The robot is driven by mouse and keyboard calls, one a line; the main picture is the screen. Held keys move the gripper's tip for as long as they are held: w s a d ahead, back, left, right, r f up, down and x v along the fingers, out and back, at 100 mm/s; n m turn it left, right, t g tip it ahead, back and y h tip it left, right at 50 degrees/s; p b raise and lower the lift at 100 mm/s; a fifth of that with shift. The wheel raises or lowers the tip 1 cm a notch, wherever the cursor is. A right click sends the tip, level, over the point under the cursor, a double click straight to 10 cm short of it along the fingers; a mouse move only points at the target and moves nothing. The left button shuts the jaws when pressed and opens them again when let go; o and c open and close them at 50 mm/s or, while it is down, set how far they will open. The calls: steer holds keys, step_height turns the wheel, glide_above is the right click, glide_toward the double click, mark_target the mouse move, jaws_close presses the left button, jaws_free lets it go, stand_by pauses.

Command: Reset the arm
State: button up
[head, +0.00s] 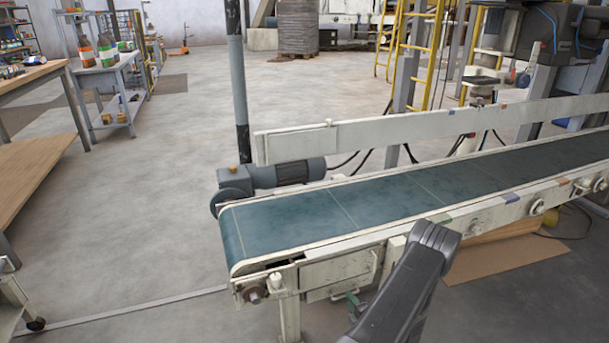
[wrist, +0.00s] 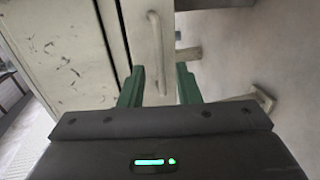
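Beyond the fingers is a pale, scuffed cabinet panel (wrist: 62,60) with a vertical bar handle (wrist: 157,50). I cannot tell whether the fingers touch it. In the head view my dark grey arm rises at the lower middle, in front of the conveyor. A small green part of the gripper (head: 355,305) shows low beside the conveyor's side box (head: 338,275); most of the gripper is hidden by my arm.
The conveyor (head: 345,208) with a bare teal belt runs across the right. A grey motor (head: 285,172) sits at its left end, near a grey post (head: 238,85). A wooden workbench (head: 35,75) stands at left. The floor between is open. Flattened cardboard (head: 515,255) lies under the conveyor.

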steer(key=shift+x, duration=0.95)
steer(key=shift+f, duration=0.1)
